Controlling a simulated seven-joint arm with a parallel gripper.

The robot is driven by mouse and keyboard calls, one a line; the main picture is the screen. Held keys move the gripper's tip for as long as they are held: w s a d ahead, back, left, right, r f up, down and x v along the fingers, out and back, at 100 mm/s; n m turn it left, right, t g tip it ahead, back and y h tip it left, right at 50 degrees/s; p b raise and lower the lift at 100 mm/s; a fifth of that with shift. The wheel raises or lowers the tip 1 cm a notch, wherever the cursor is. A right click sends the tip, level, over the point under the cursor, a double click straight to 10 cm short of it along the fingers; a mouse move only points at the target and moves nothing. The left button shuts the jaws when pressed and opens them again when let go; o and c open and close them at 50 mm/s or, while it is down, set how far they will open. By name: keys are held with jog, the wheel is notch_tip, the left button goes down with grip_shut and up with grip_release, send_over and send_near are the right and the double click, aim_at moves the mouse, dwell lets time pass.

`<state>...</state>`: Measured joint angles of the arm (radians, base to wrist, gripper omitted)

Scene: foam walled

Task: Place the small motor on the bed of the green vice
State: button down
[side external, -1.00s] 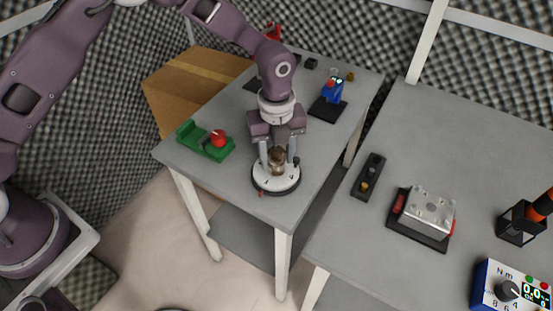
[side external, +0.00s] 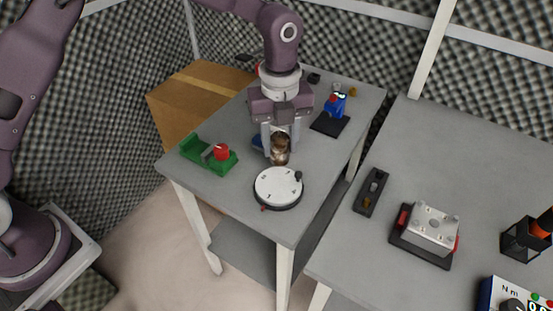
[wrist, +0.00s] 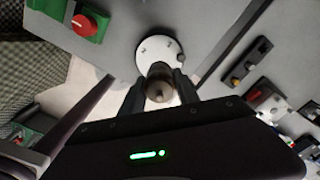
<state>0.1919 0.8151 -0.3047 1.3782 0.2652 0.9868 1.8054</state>
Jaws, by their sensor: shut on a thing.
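The small motor (side external: 280,150), a brownish metallic cylinder, is held between the fingertips of my gripper (side external: 278,148). It is raised above the table, behind the round white turntable in the side view. In the wrist view the motor (wrist: 159,84) sits between the two dark fingers, with the turntable beyond it. The green vice (side external: 195,150) with its red knob (side external: 221,152) lies to the left of my gripper on the same table. The vice also shows at the top left of the wrist view (wrist: 92,27). Its bed looks empty.
The white turntable (side external: 277,184) stands empty near the table's front. A blue device on a black base (side external: 331,122) is behind right. A second table (side external: 420,130) at right holds a silver box (side external: 433,224) and a black strip (side external: 371,192). A cardboard box (side external: 200,95) stands behind left.

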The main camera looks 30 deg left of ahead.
jog(key=shift+a+r, duration=0.15)
jog(key=shift+r, duration=0.5)
jog(key=w+a+n, duration=0.1)
jog(key=a+n, duration=0.1)
jog(key=a, duration=1)
jog(key=n, duration=0.2)
send_over(200, 151)
notch_tip(200, 151, down, 11)
jog(key=shift+r, duration=0.1)
jog(key=c, duration=0.9)
grip_release()
jog(key=shift+f+n, duration=0.2)
jog(key=shift+n, duration=0.1)
jog(key=shift+r, duration=0.1)
